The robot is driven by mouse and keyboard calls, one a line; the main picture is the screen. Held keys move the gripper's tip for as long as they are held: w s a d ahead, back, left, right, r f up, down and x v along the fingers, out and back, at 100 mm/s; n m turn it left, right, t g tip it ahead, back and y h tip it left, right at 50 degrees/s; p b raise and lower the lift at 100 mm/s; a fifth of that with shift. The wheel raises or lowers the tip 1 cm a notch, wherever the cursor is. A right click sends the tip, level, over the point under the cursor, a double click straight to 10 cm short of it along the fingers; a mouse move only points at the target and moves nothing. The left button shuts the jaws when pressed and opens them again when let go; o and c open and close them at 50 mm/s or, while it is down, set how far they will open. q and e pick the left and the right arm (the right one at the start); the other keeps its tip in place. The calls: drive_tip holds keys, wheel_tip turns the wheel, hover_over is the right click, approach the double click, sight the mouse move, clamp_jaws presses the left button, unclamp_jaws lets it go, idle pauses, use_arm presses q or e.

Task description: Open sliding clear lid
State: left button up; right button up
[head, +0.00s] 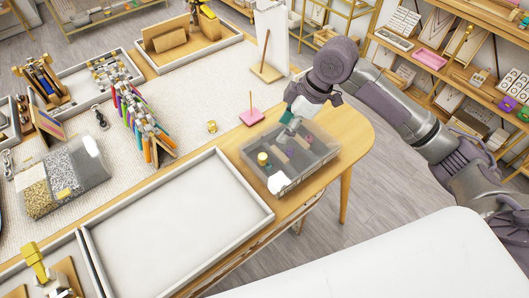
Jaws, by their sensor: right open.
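A grey compartment box (297,183) with a clear top stands near the right end of the wooden table. Small coloured items show inside it, among them a yellow-topped piece (263,158) and purple pieces. A bright glare (278,182) lies on the clear lid at its front left corner. I cannot tell whether the lid is fully shut. My right gripper (289,122) is open, pointing down at the far edge of the box. Its fingertips are small, and I cannot tell whether they touch the lid. My left gripper is not in view.
A pink stand (251,117) is close to the box's far left side. A large empty white tray (180,225) lies in front left. Another clear box (92,147) of beads and a rack of colourful strips (140,125) stand further left. Shelves (455,65) fill the right background.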

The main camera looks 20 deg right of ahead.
sight(263, 156)
drive_tip(key=p+x, duration=0.2)
drive_tip(key=x, duration=1.1)
drive_tip(key=shift+w+a+f, duration=0.1)
drive_tip(key=shift+a+f, duration=0.05)
drive_tip(key=shift+f, duration=0.05)
clamp_jaws()
